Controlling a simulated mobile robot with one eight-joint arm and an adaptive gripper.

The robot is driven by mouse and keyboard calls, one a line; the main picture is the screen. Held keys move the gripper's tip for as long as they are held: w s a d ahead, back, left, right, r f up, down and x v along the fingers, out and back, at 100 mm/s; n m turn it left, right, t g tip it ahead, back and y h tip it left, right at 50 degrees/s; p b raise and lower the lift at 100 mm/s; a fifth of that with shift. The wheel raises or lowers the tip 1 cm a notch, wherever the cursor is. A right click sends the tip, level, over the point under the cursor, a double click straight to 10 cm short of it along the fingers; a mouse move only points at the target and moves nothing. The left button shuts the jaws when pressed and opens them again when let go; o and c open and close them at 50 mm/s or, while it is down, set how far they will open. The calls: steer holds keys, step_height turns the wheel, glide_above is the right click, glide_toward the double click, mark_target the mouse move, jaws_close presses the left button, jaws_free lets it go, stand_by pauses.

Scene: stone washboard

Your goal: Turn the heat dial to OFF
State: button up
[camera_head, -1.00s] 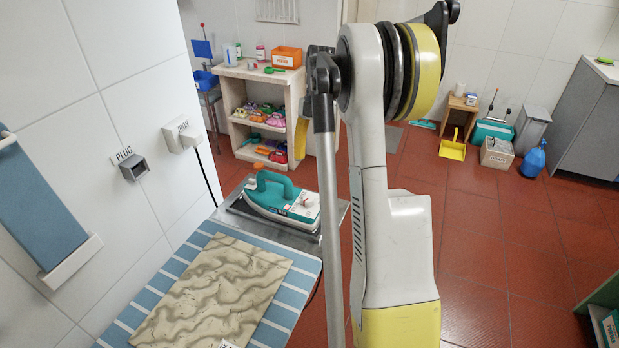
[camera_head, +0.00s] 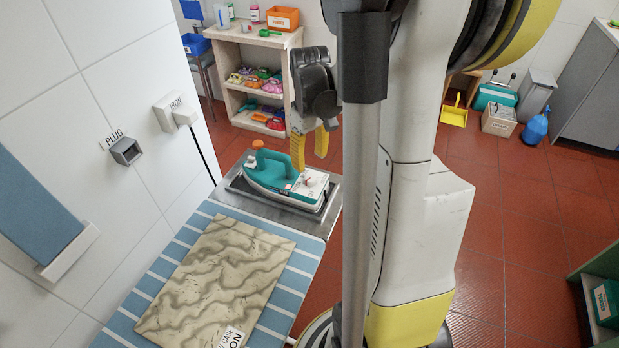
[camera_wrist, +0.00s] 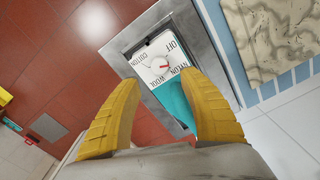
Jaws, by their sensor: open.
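The heat dial (camera_wrist: 160,67) is a white round knob with a red pointer on the iron's white label plate, which reads OFF, COTTON, NYLON and WOOL. The red pointer lies on the side toward NYLON and WOOL rather than COTTON. The teal iron (camera_head: 272,176) rests on a metal tray at the board's far end.
The metal tray (camera_head: 240,204) borders the blue striped ironing board (camera_head: 170,262), where a stone-patterned slab (camera_head: 215,275) lies. A tiled wall with PLUG and IRON sockets stands left. A cord (camera_head: 205,155) hangs from the iron socket. A shelf (camera_head: 240,62) stands behind. Open red floor lies right.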

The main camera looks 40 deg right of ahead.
mark_target(310, 177)
step_height(310, 177, down, 8)
steer(key=shift+r+b, duration=0.2)
steer(key=shift+b, duration=1)
jaws_close()
